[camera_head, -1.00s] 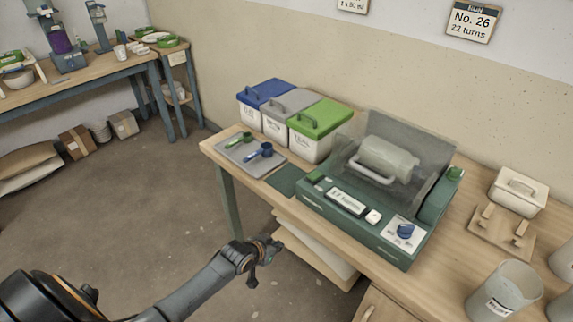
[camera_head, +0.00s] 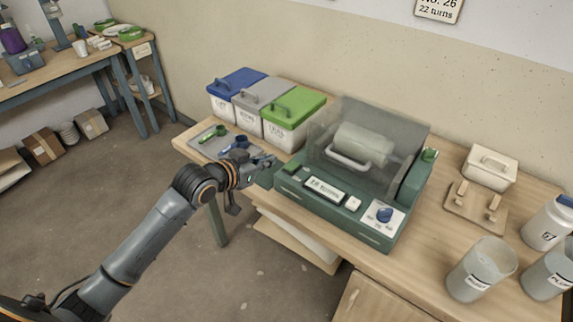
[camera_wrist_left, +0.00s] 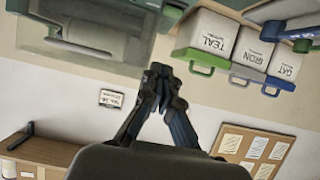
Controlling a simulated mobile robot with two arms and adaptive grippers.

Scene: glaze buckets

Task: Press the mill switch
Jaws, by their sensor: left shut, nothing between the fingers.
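The green mill (camera_head: 330,215) stands on the wooden table, with a drum (camera_head: 364,144) under a clear cover. Its front panel has a green button (camera_head: 291,169) at the left end, a small display (camera_head: 324,189), a white button (camera_head: 353,203) and a blue knob (camera_head: 384,214). I cannot tell for certain which control is the mill switch. My left gripper (camera_head: 268,162) is shut and empty, just left of the green button; contact cannot be made out. The wrist view, upside down, shows the fingertips (camera_wrist_left: 161,72) together, with the mill (camera_wrist_left: 175,12) above left. My right gripper is out of view.
Blue-, grey- and green-lidded bins (camera_head: 292,118) stand behind the left gripper. A grey tray (camera_head: 206,151) with scoops is to its left.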

